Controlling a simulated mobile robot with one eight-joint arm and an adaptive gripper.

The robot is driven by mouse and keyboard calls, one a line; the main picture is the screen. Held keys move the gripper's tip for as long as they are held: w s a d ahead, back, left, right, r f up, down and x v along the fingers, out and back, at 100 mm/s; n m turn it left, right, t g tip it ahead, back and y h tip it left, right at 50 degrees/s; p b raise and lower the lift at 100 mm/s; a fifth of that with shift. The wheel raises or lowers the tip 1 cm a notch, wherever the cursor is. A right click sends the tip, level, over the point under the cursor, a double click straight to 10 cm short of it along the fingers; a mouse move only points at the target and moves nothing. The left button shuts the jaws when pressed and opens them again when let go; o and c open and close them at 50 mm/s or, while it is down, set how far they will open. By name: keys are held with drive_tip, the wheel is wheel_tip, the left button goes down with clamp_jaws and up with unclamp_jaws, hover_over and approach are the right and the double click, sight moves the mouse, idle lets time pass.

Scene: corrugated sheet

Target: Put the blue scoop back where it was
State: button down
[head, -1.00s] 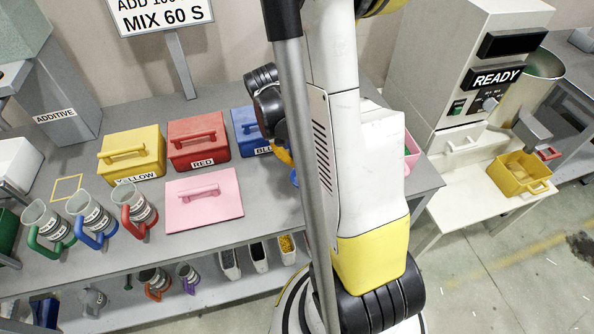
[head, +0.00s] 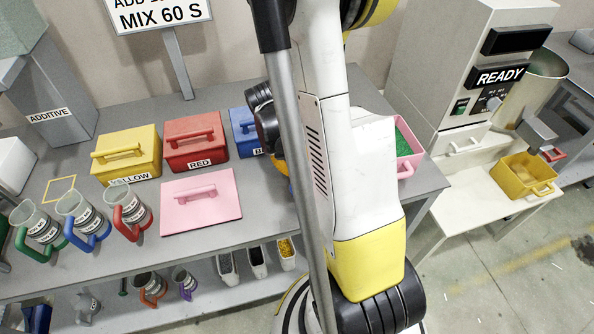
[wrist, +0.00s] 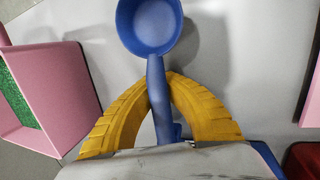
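The blue scoop (wrist: 150,28) shows at the top of the wrist view, with its round bowl facing the camera and its handle running down between my fingers. My gripper (wrist: 158,92) has both yellow fingers closed against the handle. A shadow lies on the grey tabletop beside the bowl; I cannot tell if the scoop touches the table. In the head view my arm hides the scoop, and only a bit of a yellow finger of my gripper (head: 281,164) shows beside it.
A pink bin (wrist: 55,95) with green granules stands left in the wrist view; it shows right of my arm in the head view (head: 408,165). A pink lid (head: 200,205), yellow bin (head: 125,165), red bin (head: 197,150) and blue bin (head: 243,140) share the table. Several jugs stand left.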

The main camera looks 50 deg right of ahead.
drive_tip(key=c, duration=2.2)
unclamp_jaws()
drive_tip(key=o, duration=0.6)
drive_tip(key=shift+r, duration=0.1)
drive_tip(key=shift+r+p, duration=0.3)
drive_tip(key=shift+p, duration=0.2)
drive_tip(key=p+v, duration=0.6)
drive_tip(key=v, duration=0.7)
drive_tip(key=s+a+r+n+t, duration=0.1)
drive_tip(key=a+r+n+t, duration=0.1)
drive_tip(key=a, duration=0.5)
drive_tip(key=a+r+n+t+y, duration=0.1)
drive_tip(key=a+r+n+t, duration=0.1)
drive_tip(key=a+r+t, duration=0.2)
drive_tip(key=s+a+r+n+t, duration=0.1)
drive_tip(key=a+r+n+t, duration=0.1)
drive_tip(key=a+r, duration=0.5)
drive_tip(key=shift+s+a+r+t+y, duration=0.2)
drive_tip(key=shift+a+t, duration=0.25)
drive_tip(key=shift+a, duration=0.2)
drive_tip(key=shift+s+a+r+t+y, duration=0.1)
drive_tip(key=shift+a+r+t+y, duration=0.1)
drive_tip(key=shift+a+t, duration=0.4)
drive_tip(key=shift+a, duration=0.1)
